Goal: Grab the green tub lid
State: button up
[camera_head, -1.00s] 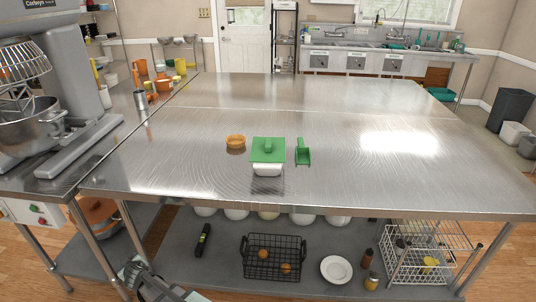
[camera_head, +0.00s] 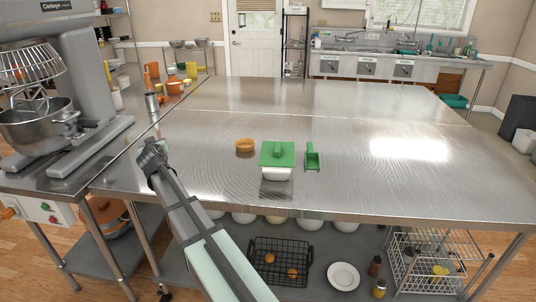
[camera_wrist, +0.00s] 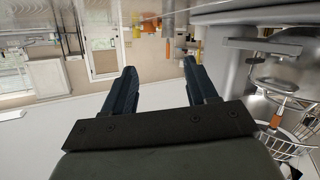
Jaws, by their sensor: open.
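The green tub lid (camera_head: 277,153) lies on top of a white tub (camera_head: 276,173) on the steel table. It is a flat square with a raised handle in its middle. My arm reaches up from the bottom of the head view, and its end, my gripper (camera_head: 152,155), is over the table's left front part, well left of the tub. In the wrist view my gripper (camera_wrist: 160,82) shows two dark fingers spread apart with nothing between them. The lid and tub are not in the wrist view.
A green scoop (camera_head: 312,157) lies just right of the tub. A small orange bowl (camera_head: 244,146) stands to its left. A large mixer (camera_head: 75,85) stands at the far left. The steel table (camera_head: 380,180) is otherwise clear.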

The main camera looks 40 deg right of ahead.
jog(key=s+d+r+m+g+h, duration=0.2)
jog(key=s+d+m, duration=0.1)
jog(key=d, duration=0.8)
jog(key=m+g+y, duration=0.4)
jog(key=g, duration=0.5)
send_near(278, 146)
jog(key=shift+x, duration=4.4)
jog(key=shift+s+a, duration=0.1)
jog(key=shift+a, duration=0.05)
grip_shut()
